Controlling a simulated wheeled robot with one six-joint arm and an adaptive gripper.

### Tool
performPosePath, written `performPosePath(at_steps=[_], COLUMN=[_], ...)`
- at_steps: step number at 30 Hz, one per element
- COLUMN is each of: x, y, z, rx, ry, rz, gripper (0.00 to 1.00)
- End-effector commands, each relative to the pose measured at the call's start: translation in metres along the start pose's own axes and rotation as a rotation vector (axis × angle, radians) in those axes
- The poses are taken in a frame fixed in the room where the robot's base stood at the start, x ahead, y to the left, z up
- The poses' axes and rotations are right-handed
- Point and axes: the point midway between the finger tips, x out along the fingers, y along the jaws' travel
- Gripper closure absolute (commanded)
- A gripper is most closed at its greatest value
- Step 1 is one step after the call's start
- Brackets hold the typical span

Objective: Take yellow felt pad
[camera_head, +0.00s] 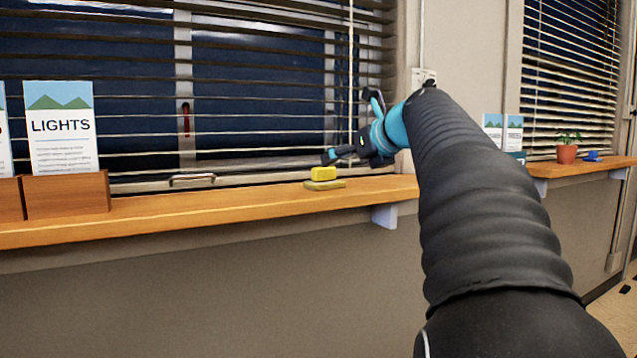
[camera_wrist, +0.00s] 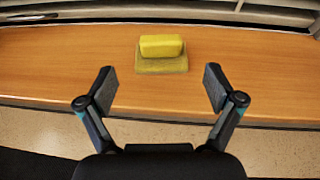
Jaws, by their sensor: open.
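A bright yellow block-shaped pad (camera_head: 323,173) sits on top of a duller olive-yellow pad (camera_head: 325,185) on the wooden window shelf. In the wrist view the bright yellow pad (camera_wrist: 161,47) rests on the wider, flatter olive pad (camera_wrist: 161,66), both lying flat. My gripper (camera_wrist: 160,88) is open and empty, its two fingers spread left and right on the near side of the pads, apart from them. In the head view my gripper (camera_head: 332,157) is just above and beside the pads, close to the blinds.
The wooden shelf (camera_head: 220,204) runs below the window blinds (camera_head: 120,140). A wooden holder (camera_head: 66,195) with a LIGHTS leaflet (camera_head: 60,130) stands at left. A potted plant (camera_head: 567,152) and a blue item stand on the right shelf. The shelf around the pads is clear.

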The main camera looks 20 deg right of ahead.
Motion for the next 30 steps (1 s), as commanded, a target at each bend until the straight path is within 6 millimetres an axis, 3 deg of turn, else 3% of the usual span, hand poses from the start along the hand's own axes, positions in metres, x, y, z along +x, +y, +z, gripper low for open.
performPosePath(at_steps=[4, 14, 24, 30], x=[0.025, 0.044, 0.087, 0.091], y=[0.001, 0.000, -0.001, -0.001], z=[0.000, 0.000, 0.001, 0.002], rx=[0.000, -0.002, -0.001, -0.002], ry=[0.001, 0.000, 0.002, 0.000], rz=[0.003, 0.000, 0.001, -0.001], gripper=[0.08, 0.08, 0.08, 0.08])
